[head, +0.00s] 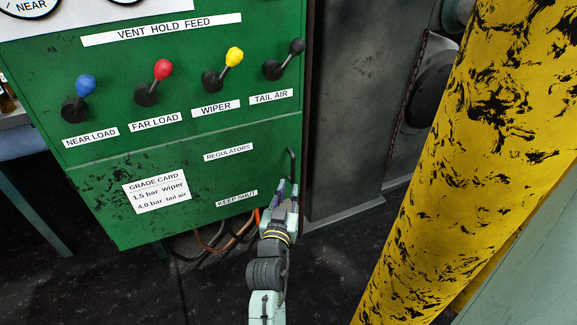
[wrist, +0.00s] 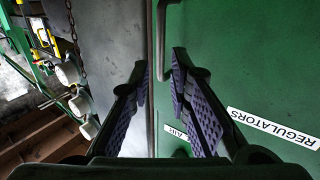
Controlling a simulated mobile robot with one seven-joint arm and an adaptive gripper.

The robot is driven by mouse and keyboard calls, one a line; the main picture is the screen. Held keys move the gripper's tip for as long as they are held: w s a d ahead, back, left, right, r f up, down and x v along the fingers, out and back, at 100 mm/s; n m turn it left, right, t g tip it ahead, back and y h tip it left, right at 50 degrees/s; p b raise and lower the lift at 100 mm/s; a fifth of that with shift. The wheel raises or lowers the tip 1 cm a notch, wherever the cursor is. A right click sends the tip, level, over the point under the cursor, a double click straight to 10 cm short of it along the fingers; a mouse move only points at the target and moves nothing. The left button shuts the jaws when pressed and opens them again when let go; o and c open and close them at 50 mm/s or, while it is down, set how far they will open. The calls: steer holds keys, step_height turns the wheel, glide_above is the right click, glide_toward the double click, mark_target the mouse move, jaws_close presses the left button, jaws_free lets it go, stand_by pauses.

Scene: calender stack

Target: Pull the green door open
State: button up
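The green door (head: 178,163) is the lower panel of the green cabinet, marked REGULATORS, KEEP SHUT and GRADE CARD. It looks flush and closed. Its dark bar handle (head: 291,163) stands upright near the right edge. In the wrist view the door (wrist: 255,65) fills the right side, and the handle (wrist: 161,42) runs down toward the gap between the fingertips. My gripper (head: 287,191) is at the handle's lower end. In the wrist view my gripper (wrist: 161,75) has its purple-padded fingers apart, one on each side of the handle's line. Contact with the handle is unclear.
Above the door are blue, red, yellow and black levers (head: 163,70). A grey cabinet (head: 355,120) stands right of the door. A scuffed yellow column (head: 465,140) rises farther right. Hoses (head: 213,240) hang below the cabinet. Dark floor (head: 110,285) is open in front.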

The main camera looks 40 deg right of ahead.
mark_target(292, 170)
steer(key=p+x, duration=0.1)
steer(key=x, duration=0.8)
steer(key=shift+w+d, duration=0.1)
steer(key=shift+w, duration=0.05)
steer(key=shift+c, duration=0.2)
jaws_close()
